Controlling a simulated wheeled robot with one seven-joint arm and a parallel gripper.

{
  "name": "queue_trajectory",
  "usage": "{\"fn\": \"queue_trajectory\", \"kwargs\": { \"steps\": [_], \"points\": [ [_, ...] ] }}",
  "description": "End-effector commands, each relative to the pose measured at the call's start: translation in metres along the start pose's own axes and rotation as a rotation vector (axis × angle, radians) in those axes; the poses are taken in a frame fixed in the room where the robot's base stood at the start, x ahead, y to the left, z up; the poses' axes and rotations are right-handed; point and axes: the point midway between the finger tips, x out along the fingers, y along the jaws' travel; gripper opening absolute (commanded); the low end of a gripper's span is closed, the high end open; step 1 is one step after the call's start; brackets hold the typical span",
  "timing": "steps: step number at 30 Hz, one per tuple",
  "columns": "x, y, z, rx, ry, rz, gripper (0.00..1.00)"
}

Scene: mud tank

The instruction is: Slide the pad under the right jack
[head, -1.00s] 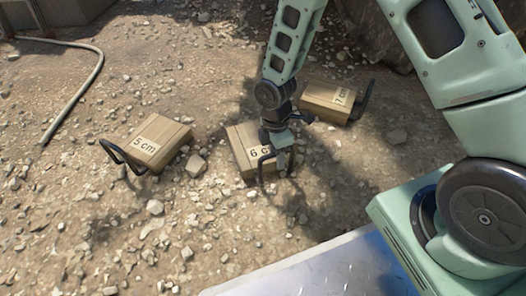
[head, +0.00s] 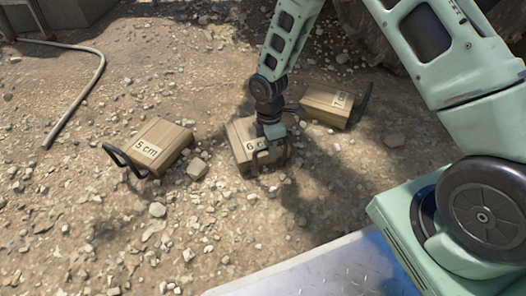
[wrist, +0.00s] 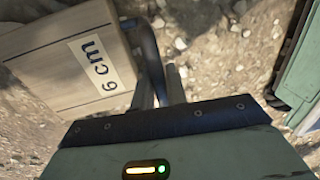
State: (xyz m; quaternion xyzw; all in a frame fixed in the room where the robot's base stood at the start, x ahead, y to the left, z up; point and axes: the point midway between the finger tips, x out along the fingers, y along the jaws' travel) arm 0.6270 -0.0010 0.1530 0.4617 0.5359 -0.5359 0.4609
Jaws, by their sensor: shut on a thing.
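The 6 cm pad (head: 241,142) is a wooden block with a dark handle, in the middle of the head view. My gripper (head: 272,152) is at its near right side and hides much of its handle and part of its label. In the wrist view the same pad (wrist: 60,50) fills the upper left, its dark handle (wrist: 149,55) running down between the fingers of my gripper (wrist: 161,86), which is shut on it. I cannot tell whether the pad is clear of the ground. No jack shows in either view.
A 5 cm pad (head: 158,145) lies to the left and a 7 cm pad (head: 327,105) behind to the right, both with dark handles. A hose (head: 88,88) runs along the upper left. Stones dot the dirt, which is open at the front left.

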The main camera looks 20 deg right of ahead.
Motion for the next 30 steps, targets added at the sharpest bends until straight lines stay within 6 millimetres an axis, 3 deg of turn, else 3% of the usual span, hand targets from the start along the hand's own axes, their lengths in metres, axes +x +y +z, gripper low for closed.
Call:
{"fn": "queue_trajectory", "kwargs": {
  "steps": [30],
  "points": [
    [-0.016,0.105,0.004,0.001,0.001,0.003,0.00]
  ]
}}
